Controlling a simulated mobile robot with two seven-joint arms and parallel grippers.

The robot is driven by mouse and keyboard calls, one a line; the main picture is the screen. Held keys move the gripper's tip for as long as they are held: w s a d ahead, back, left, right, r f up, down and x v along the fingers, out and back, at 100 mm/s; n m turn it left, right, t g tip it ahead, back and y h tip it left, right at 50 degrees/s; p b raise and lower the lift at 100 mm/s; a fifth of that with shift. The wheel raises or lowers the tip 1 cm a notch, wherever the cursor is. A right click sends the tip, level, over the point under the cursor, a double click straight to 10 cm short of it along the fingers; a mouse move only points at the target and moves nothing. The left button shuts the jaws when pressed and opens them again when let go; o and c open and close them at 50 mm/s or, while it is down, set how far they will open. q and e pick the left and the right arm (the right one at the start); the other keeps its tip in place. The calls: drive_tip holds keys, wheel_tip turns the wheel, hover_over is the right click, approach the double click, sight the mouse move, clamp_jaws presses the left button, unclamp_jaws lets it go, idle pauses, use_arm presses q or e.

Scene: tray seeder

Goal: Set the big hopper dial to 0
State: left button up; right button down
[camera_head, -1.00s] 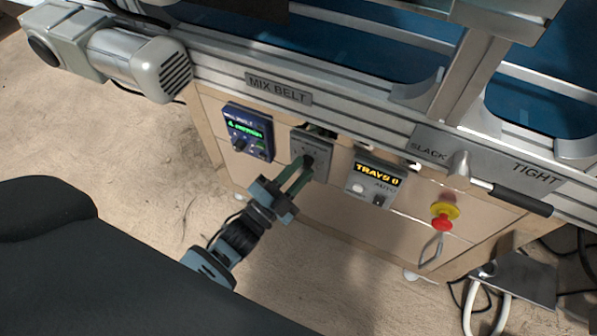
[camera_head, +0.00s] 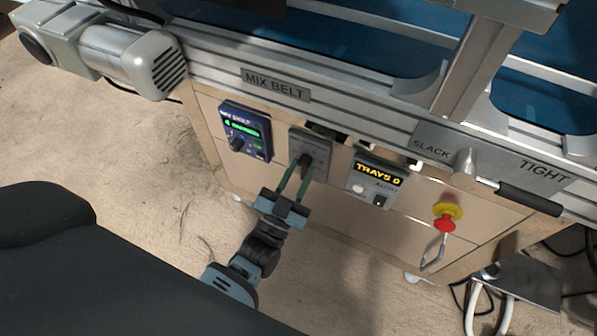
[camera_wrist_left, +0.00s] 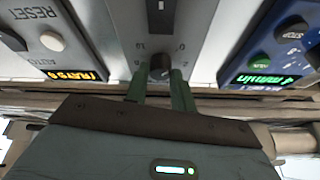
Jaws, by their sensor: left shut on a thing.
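The dial in the grey middle panel (camera_head: 322,147) is a dark round knob (camera_head: 305,160). In the left wrist view the knob (camera_wrist_left: 158,68) sits between two green fingers, with small markings around it on the grey plate (camera_wrist_left: 188,25). My left gripper (camera_head: 297,180) reaches up to the panel from below and is shut on the knob. It also shows in the left wrist view (camera_wrist_left: 158,85). The fingers cover part of the knob, and I cannot read its setting. My right gripper is not in view.
A blue controller box (camera_head: 245,131) with a green display is left of the panel. A box reading TRAYS 0 (camera_head: 375,181) is to its right. Farther right are a red and yellow stop button (camera_head: 446,216) and a black-gripped tension lever (camera_head: 530,199).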

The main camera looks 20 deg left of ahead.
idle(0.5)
use_arm(q)
drive_tip(key=o, duration=1)
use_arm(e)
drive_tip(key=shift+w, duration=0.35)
use_arm(q)
drive_tip(key=v, duration=0.7)
drive_tip(key=shift+s+p, duration=0.3)
drive_tip(key=shift+s, duration=0.1)
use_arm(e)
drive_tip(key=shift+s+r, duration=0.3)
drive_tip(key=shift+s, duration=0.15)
use_arm(q)
drive_tip(key=shift+f, duration=0.1)
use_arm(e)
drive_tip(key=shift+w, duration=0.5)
